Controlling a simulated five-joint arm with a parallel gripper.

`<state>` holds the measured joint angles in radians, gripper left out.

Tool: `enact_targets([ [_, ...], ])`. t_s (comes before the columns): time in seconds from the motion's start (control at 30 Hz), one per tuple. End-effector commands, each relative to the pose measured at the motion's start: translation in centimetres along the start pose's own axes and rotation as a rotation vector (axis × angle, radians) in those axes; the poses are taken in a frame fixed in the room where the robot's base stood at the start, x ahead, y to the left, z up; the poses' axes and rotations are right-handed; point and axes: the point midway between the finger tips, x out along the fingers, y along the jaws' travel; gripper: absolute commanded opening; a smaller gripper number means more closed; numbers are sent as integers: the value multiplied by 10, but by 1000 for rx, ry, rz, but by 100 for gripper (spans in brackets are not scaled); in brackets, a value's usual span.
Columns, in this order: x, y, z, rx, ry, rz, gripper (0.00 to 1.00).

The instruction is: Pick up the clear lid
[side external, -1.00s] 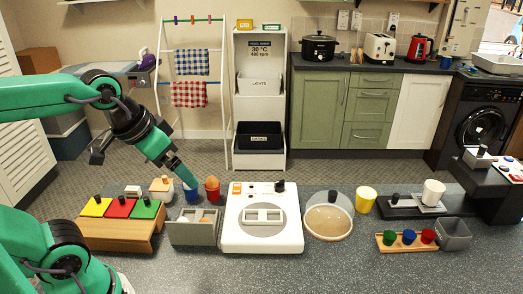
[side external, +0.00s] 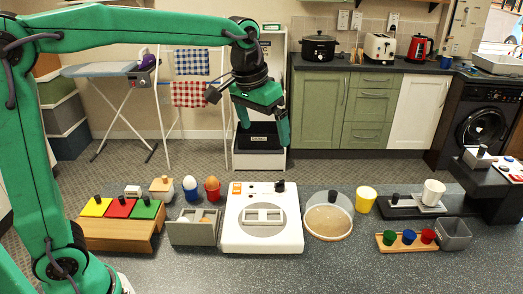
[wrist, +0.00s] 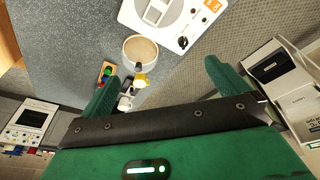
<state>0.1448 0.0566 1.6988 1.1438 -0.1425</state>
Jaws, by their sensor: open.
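A clear lid (side external: 343,203) shows as a see-through, greyish round shape at a round tan dish (side external: 326,223), right of the white appliance. I cannot tell exactly how it sits on the dish. The dish also shows in the wrist view as a round tan shape with a grey rim (wrist: 141,50), beyond and between my fingers; the lid is hard to make out there. My gripper (side external: 264,125) hangs fingers down, high above and behind the white appliance, to the left of the lid. Its two fingers are apart and empty (wrist: 162,70).
The white appliance (side external: 235,238) with a black knob stands left of the dish. A yellow cup (side external: 366,198) is close on the right. A wooden rack with coloured cups (side external: 405,249) is in front right. A grey bin (side external: 182,235) and egg cups are on the left.

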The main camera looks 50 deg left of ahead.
Motion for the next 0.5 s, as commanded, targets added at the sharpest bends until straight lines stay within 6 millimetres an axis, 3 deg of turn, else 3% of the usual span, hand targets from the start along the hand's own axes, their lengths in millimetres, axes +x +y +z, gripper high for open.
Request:
enact_targets([
  [0.2,28,21,-39,2,-54,-2,100],
  [0.5,76,52,-81,3,-126,-9,100],
])
